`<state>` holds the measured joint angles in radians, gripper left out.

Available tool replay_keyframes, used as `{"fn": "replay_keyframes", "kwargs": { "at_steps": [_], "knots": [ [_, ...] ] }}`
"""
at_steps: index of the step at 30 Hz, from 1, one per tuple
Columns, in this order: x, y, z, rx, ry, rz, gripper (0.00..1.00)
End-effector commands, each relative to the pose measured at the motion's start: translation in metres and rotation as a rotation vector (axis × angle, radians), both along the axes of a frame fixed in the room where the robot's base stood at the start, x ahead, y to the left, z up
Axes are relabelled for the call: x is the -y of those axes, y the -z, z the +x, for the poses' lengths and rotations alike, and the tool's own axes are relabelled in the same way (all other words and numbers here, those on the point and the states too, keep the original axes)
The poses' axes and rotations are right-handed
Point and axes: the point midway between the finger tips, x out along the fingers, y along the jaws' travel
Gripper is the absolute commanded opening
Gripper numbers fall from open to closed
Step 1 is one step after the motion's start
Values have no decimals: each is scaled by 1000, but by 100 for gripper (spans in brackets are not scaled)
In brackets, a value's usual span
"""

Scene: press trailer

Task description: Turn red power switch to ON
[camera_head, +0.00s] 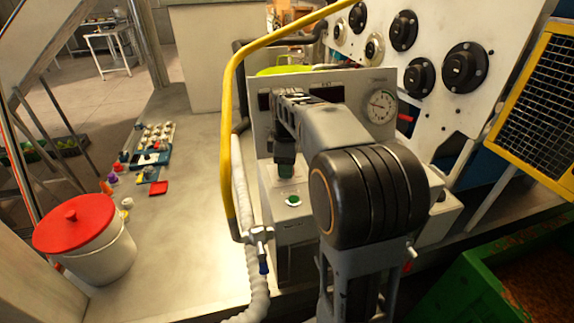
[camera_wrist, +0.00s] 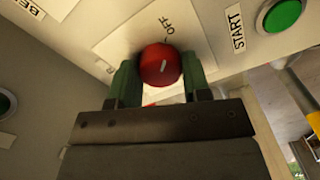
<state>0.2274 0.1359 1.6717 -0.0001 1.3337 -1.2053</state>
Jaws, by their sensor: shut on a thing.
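The red power switch (camera_wrist: 159,64) is a round knob with a short white mark on its face, on a pale plate lettered OFF (camera_wrist: 180,22). The mark is tilted, and I cannot tell exactly which position it points to. In the wrist view, my gripper (camera_wrist: 160,76) has one green finger on each side of the knob and is shut on it. In the head view, my gripper (camera_head: 285,158) is at the front of the grey control panel, partly behind my arm. The switch is hidden there.
A yellow rail (camera_head: 228,130) rises left of my arm. A red-lidded bucket (camera_head: 75,222) and a green bin (camera_head: 480,285) stand on either side.

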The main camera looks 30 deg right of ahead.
Motion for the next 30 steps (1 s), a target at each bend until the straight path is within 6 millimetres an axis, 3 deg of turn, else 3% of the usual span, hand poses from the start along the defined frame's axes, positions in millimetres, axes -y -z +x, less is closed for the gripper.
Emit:
{"fn": "replay_keyframes", "kwargs": {
  "at_steps": [14, 30],
  "knots": [
    [0, -1, 0, -1, 100, 1, 20],
    [0, -1, 0, -1, 588, 0, 20]
  ]
}}
